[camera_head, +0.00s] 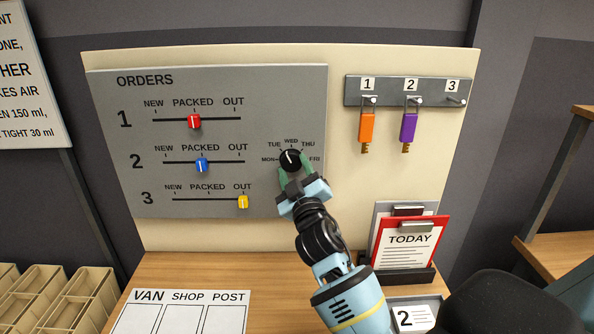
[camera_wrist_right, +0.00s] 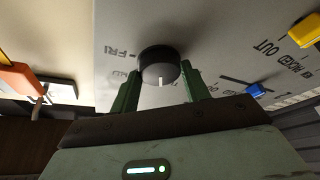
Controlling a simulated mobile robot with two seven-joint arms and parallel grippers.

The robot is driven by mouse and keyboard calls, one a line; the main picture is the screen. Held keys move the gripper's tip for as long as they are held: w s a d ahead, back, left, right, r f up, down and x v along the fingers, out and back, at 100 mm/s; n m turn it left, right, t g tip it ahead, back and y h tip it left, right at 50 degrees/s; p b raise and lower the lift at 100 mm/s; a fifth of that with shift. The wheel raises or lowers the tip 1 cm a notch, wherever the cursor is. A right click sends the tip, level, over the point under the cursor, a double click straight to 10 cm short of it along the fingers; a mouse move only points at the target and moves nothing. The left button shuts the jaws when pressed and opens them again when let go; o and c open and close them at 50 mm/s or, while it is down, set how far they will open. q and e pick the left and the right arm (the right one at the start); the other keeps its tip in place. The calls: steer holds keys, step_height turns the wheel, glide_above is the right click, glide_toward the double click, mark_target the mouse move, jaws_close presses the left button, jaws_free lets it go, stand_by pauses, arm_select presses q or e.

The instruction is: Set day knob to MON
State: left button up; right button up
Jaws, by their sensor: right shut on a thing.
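The black day knob (camera_head: 290,158) sits at the right side of the grey ORDERS panel (camera_head: 230,100), with MON, TUE, WED, THU and FRI printed around it. Its white pointer faces nearly straight up, close to WED and leaning slightly toward TUE. My right gripper (camera_head: 295,167) is shut on the knob, its green fingers on either side of it. The right wrist view shows the knob (camera_wrist_right: 158,64) between the fingertips and a white mark on its near edge. My left gripper is not in view.
Red (camera_head: 194,121), blue (camera_head: 201,165) and yellow (camera_head: 243,202) sliders are left of the knob. Orange (camera_head: 367,127) and purple (camera_head: 408,128) key tags hang on hooks to the right. A TODAY clipboard (camera_head: 408,243) stands below them, close to my right arm.

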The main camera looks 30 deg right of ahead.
steer(key=n, duration=0.2)
steer(key=n+y, duration=0.1)
steer(key=shift+d+r+n+y, duration=0.2)
steer(key=shift+n+y, duration=0.1)
steer(key=shift+n, duration=0.1)
steer(key=n, duration=0.2)
steer(key=n+g+y, duration=0.1)
steer(key=n, duration=0.1)
steer(key=shift+s+r+y, duration=0.1)
steer(key=shift+r+y, duration=0.05)
steer(key=shift+y, duration=0.15)
steer(key=n+g, duration=0.1)
steer(key=n, duration=0.3)
steer(key=n+g, duration=0.1)
steer(key=n, duration=0.1)
steer(key=shift+r+g+y, duration=0.25)
steer(key=shift+g+y, duration=0.05)
steer(key=shift+y, duration=0.1)
steer(key=o, duration=1)
steer(key=shift+s, duration=0.4)
steer(key=shift+s+a+r, duration=0.1)
steer(key=shift+s+a, duration=0.1)
steer(key=shift+s, duration=0.95)
steer(key=shift+s+a+r, duration=0.1)
steer(key=shift+s+a, duration=0.1)
steer(key=shift+s, duration=0.95)
steer(key=shift+s+a+r, duration=0.1)
steer(key=shift+s+a, duration=0.1)
steer(key=shift+s, duration=0.95)
